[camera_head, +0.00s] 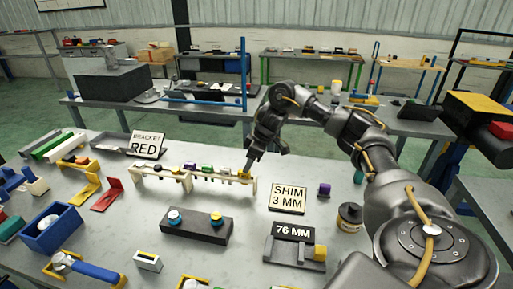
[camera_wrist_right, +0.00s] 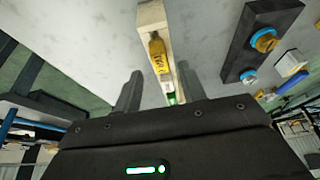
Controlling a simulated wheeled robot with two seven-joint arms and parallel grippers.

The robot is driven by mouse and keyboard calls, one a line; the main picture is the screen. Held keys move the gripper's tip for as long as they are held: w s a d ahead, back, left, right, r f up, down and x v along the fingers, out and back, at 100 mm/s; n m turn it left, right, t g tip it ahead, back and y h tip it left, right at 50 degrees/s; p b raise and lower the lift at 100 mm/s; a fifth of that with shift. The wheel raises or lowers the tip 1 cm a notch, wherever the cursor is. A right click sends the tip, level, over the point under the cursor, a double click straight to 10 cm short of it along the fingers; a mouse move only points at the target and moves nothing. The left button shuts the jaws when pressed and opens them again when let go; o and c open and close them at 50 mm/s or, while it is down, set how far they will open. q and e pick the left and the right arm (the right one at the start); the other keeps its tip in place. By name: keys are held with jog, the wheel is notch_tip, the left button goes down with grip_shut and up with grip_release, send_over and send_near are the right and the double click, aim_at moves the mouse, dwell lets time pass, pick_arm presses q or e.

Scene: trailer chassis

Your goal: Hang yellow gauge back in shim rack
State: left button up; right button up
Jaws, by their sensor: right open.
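The shim rack (camera_head: 156,171) is a long cream rail on the table, with several small coloured gauges along it. The yellow gauge (camera_head: 244,175) is at the rack's right end, just under my right gripper (camera_head: 250,164). In the right wrist view the yellow gauge (camera_wrist_right: 157,56) lies against the cream rack end (camera_wrist_right: 150,16), in line with the gap between the open fingers (camera_wrist_right: 160,88). I cannot tell whether it is fully seated in its slot or touching a finger. My left gripper is not in view.
A "SHIM 3 MM" sign (camera_head: 289,198) stands right of the rack, and a "BRACKET RED" sign (camera_head: 147,145) behind it. A dark block with two round-topped pieces (camera_head: 197,226) sits in front. A purple piece (camera_head: 324,189) and a dark round container (camera_head: 350,216) stand farther right.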

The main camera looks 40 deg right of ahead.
jog(key=p+v, duration=0.2)
jog(key=v, duration=0.7)
jog(key=shift+s+r, duration=0.15)
jog(key=shift+r, duration=0.05)
